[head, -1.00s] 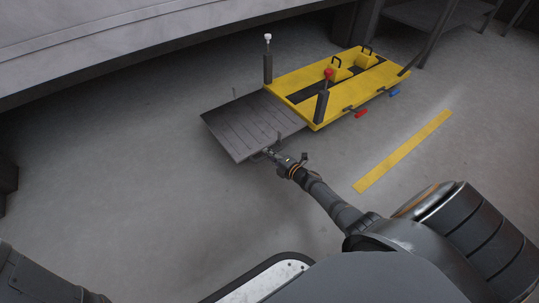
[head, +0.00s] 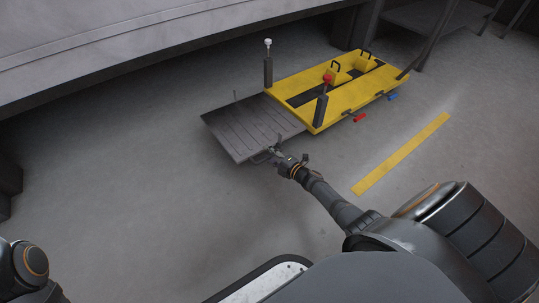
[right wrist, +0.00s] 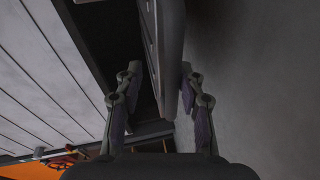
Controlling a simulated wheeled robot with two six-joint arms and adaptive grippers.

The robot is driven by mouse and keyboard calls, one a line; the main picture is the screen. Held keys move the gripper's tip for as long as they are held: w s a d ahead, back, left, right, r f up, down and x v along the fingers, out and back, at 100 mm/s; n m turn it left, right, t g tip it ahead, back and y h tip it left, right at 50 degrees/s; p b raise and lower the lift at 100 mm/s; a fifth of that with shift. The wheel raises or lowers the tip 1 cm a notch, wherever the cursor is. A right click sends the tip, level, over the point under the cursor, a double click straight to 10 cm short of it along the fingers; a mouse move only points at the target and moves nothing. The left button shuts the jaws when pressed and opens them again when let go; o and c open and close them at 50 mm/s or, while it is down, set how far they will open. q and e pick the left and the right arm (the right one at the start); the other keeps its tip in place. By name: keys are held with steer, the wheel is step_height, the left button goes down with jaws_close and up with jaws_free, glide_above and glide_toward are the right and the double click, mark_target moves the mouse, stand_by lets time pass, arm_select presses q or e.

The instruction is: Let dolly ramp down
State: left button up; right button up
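The dolly (head: 340,105) is a low yellow platform with a dark channel, near the top centre-right of the head view. Its grey ribbed ramp (head: 245,127) extends from the platform's left end, low over the floor; I cannot tell whether its outer edge touches the floor. My right gripper (head: 274,153) is at the ramp's near side edge. In the right wrist view its two fingers (right wrist: 158,78) stand apart on either side of a dark edge piece (right wrist: 168,50), close to the right finger with a dark gap at the left. My left gripper is out of view.
A post with a red knob (head: 327,79) and one with a white knob (head: 267,42) stand by the ramp's joint. Red (head: 359,118) and blue (head: 391,97) pedals stick out of the near side. A yellow floor strip (head: 402,153) lies in front. Floor at left is clear.

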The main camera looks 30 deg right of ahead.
steer(key=shift+r, duration=0.1)
steer(key=v, duration=1.2)
